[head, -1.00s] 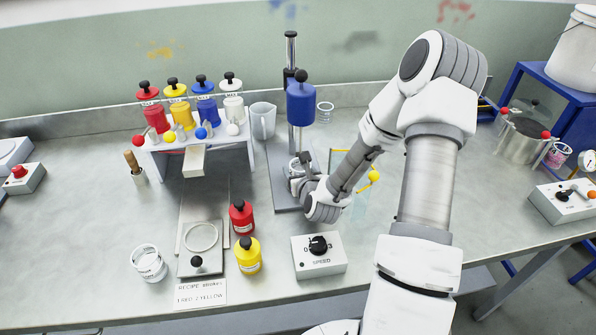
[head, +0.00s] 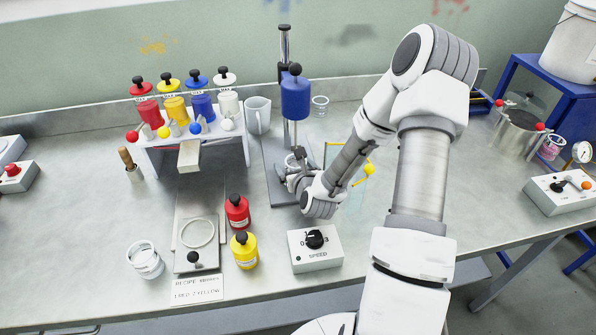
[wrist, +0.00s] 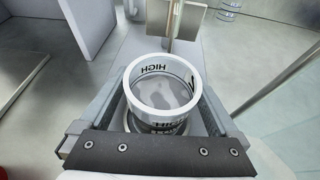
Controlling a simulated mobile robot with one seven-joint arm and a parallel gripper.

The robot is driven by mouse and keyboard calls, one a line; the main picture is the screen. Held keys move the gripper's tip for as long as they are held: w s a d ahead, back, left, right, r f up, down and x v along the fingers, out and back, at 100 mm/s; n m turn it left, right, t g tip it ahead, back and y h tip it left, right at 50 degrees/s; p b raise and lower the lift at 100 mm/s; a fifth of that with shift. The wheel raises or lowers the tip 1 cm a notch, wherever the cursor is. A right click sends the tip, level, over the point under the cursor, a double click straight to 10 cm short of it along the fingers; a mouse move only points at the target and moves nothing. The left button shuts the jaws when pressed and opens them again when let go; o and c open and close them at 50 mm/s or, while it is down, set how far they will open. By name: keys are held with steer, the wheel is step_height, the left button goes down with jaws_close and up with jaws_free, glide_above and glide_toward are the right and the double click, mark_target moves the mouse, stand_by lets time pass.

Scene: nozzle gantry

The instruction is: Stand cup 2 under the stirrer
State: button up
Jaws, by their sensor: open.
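A white cup (wrist: 163,88) with grey contents and dark lettering on its wall stands upright on the base plate (head: 273,170) of the stirrer (head: 295,98). In the head view the cup (head: 295,160) is partly hidden by my gripper (head: 294,175). My gripper, also in the wrist view (wrist: 163,112), is open, with its fingers on either side of the cup. The stirrer's blue motor head is above the cup on its column. Another white cup (head: 145,262) stands at the front left. I cannot read a cup number on either.
A speed box (head: 315,250) stands in front of the stirrer. Red (head: 237,212) and yellow (head: 244,250) bottles stand left of it. A scale (head: 196,235) and the dispenser rack (head: 190,140) are further left. A grey jug (head: 257,116) stands behind.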

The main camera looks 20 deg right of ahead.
steer(key=v, duration=0.2)
steer(key=p+v, duration=0.1)
steer(key=v, duration=0.4)
steer(key=shift+r+p, duration=0.35)
steer(key=p+v, duration=0.2)
steer(key=p, duration=0.1)
steer(key=shift+s, duration=0.1)
steer(key=p+v, duration=0.1)
steer(key=p, duration=0.3)
steer(key=shift+s+r, duration=0.15)
steer(key=shift+s, duration=0.15)
steer(key=shift+s+a+p, duration=0.1)
steer(key=shift+s+p, duration=0.35)
steer(key=shift+p, duration=0.3)
